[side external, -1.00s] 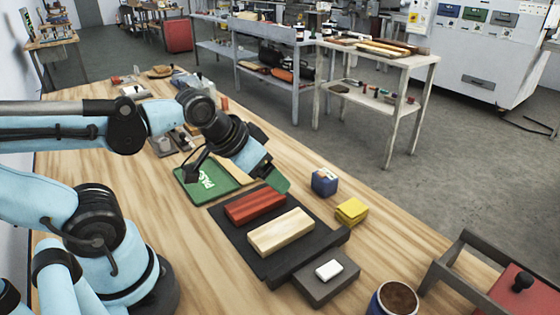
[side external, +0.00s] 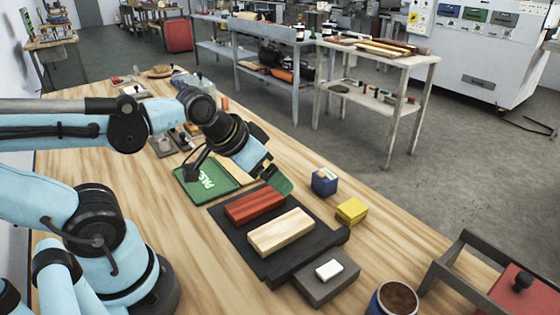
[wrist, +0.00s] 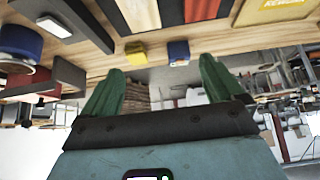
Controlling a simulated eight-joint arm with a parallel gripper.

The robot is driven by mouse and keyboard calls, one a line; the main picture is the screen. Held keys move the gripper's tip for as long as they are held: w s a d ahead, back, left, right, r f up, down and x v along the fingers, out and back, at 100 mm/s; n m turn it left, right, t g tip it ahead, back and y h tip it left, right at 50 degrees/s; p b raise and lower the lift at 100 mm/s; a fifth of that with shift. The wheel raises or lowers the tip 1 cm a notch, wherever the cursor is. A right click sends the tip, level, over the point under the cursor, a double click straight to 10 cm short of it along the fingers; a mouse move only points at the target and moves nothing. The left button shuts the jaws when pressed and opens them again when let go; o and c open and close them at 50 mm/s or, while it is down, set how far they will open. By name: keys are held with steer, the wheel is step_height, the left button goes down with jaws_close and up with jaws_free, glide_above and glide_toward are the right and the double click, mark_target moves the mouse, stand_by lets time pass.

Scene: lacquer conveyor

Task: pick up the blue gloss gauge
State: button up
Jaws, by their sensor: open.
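The blue gauge (side external: 324,182) is a small blue block with a paler top, standing on the wooden table beyond the black tray. It also shows in the wrist view (wrist: 179,51), between and beyond the fingertips. My gripper (side external: 281,183) has green fingers and hangs to the left of the blue gauge, above the far end of the black tray. In the wrist view my gripper (wrist: 160,68) is open, with nothing between its fingers.
A yellow block (side external: 351,211) stands just right of the blue gauge. The black tray (side external: 230,235) holds a red bar (side external: 254,205) and a pale wooden bar (side external: 281,233). A grey block with a white piece (side external: 329,270), a brown-filled cup (side external: 396,300) and a green board (side external: 207,178) are nearby.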

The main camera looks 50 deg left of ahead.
steer(key=w+a+m+g+h, duration=0.35)
steer(key=w+m+h, duration=0.3)
steer(key=w, duration=0.65)
steer(key=w+a+f+m+h, duration=0.2)
steer(key=w+a+m+h, duration=0.2)
steer(key=a, duration=0.2)
steer(key=m+h, duration=0.2)
steer(key=m, duration=0.2)
glide_toward(330, 177)
steer(key=x, duration=0.3)
steer(key=shift+s+d+r+t, duration=0.1)
steer(key=shift+d+r+t, duration=0.05)
steer(key=shift+d+t, duration=0.1)
steer(key=shift+h, duration=0.25)
steer(key=shift+f+x, duration=0.2)
steer(key=shift+x, duration=1.1)
steer(key=shift+f+x, duration=0.15)
steer(key=shift+x, duration=1.15)
steer(key=shift+a, duration=0.2)
steer(key=shift+c, duration=0.3)
steer(key=c, duration=1.5)
